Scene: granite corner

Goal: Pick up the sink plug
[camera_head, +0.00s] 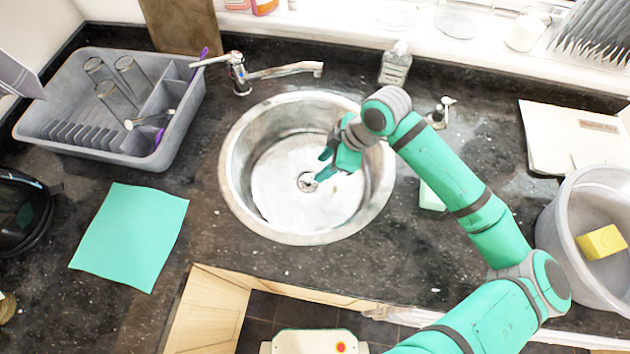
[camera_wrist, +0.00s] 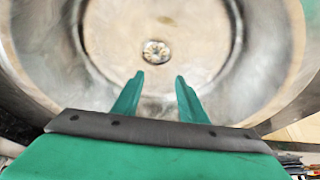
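A small round metal piece (camera_head: 308,182) sits at the bottom of the round steel sink (camera_head: 240,205). It looks like the sink plug or a strainer in the drain; I cannot tell which. It also shows in the wrist view (camera_wrist: 156,52), just beyond my fingertips. My gripper (camera_head: 323,166) is inside the sink bowl, above and slightly to the right of the metal piece. In the wrist view my gripper (camera_wrist: 159,77) has its two green fingers apart with nothing between them. The metal piece is not hidden.
A mixer tap (camera_head: 240,75) stands behind the sink, its spout reaching right. A small chrome fitting (camera_head: 438,113) and a soap bottle (camera_head: 396,63) stand behind on the right. A grey dish rack (camera_head: 60,110), a green cloth (camera_head: 130,235) and a bucket (camera_head: 560,225) are around.

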